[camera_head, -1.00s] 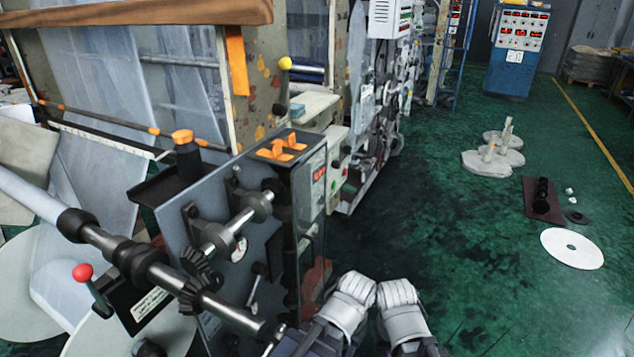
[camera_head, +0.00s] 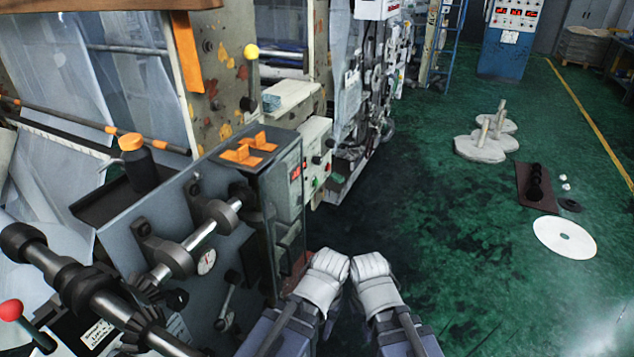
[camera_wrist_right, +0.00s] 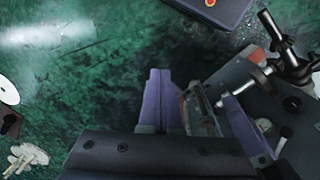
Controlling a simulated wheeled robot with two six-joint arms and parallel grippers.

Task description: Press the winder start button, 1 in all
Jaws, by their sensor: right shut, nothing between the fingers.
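The winder (camera_head: 225,225) is the grey machine at left in the head view, with metal shafts and a red digital display. A pale control panel (camera_head: 313,140) on its far side carries small buttons, among them a green one (camera_head: 314,182); I cannot read which is the start button. My right gripper (camera_head: 368,265) is at the bottom centre, in front of and to the right of the winder, apart from the panel. In the right wrist view its purple fingers (camera_wrist_right: 158,100) are together and empty. My left gripper (camera_head: 332,265) is beside it; its jaw state is unclear.
A yellow-knobbed lever (camera_head: 251,52) and a red-knobbed lever (camera_head: 11,310) stick out of the machinery. The floor between is clear.

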